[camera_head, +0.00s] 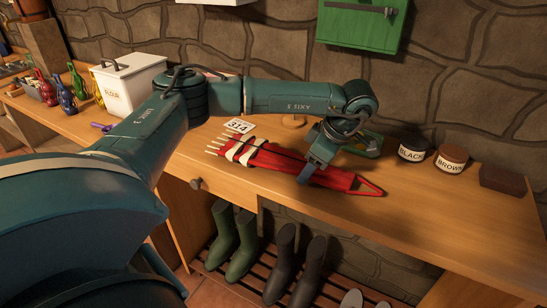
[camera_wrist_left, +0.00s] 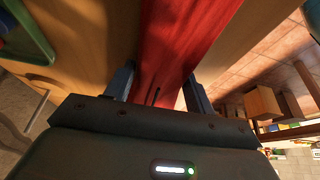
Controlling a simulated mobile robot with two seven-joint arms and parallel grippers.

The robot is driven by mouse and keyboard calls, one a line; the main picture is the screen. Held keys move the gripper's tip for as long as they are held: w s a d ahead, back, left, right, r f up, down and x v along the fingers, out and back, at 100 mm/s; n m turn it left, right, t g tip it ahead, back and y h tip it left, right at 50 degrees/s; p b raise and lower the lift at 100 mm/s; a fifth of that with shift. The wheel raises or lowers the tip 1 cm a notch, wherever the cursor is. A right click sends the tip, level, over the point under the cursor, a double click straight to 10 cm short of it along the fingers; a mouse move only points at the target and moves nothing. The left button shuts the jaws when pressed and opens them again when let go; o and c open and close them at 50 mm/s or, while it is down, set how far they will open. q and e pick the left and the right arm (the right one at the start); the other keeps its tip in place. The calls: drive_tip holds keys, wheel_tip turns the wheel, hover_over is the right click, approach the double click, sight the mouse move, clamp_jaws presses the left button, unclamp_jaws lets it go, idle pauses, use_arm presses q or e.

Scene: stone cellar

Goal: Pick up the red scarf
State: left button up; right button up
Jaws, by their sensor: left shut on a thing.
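The red scarf (camera_head: 267,158) lies stretched across the wooden bench in the head view. It has pale bands and pale fringe-like strips at its left end, and a pointed triangular end at the right. My left gripper (camera_head: 308,173) comes down over its right half and is shut on it. In the left wrist view the red cloth (camera_wrist_left: 180,40) runs between the two fingers of my left gripper (camera_wrist_left: 158,92). The gripper and wrist hide part of the scarf. I cannot tell whether any of it is clear of the bench. My right gripper is not in view.
A number card (camera_head: 238,125) lies behind the scarf. A green tray (camera_head: 362,146) is close behind my gripper. Jars marked BLACK (camera_head: 412,149) and BROWN (camera_head: 451,159) and a dark block (camera_head: 502,180) stand right. A white flour bin (camera_head: 128,82) stands left. Boots (camera_head: 235,242) stand below.

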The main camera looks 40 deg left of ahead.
use_arm(q)
wheel_tip(320, 180, up, 10)
drive_tip(key=shift+r, duration=0.1)
idle(0.4)
drive_tip(key=o, duration=0.5)
drive_tip(key=shift+c, duration=1.4)
